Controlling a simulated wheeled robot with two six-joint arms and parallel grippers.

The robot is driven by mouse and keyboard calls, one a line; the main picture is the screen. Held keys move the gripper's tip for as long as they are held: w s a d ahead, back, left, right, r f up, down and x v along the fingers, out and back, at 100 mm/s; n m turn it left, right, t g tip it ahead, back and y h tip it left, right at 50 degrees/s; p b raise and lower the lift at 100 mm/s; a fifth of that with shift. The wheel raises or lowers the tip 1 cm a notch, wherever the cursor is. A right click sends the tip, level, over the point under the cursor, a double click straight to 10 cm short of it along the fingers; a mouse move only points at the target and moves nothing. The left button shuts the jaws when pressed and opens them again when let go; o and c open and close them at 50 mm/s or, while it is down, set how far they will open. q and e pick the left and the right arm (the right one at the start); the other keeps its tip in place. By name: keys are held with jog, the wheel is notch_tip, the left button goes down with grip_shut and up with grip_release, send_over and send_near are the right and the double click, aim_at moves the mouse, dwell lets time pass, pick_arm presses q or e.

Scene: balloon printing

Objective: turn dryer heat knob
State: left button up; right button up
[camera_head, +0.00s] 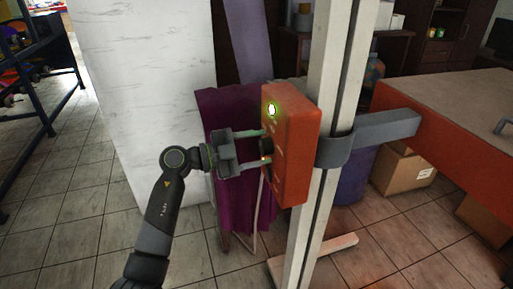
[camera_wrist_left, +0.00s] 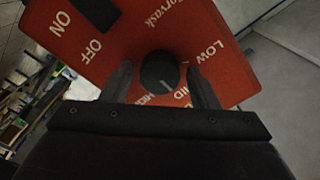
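The labels LOW, MID and a partly hidden HIGH are printed around the knob. My left gripper (camera_head: 266,146) is at the face of the box. Its two fingers are open on either side of the knob, with a gap visible on both sides. My right gripper is not in view.
Purple cloth (camera_head: 225,190) hangs behind my left gripper. A white panel (camera_head: 140,80) stands to the left. Cardboard boxes (camera_head: 405,170) lie beneath the table.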

pick_arm(q)
jog(key=c, duration=0.8)
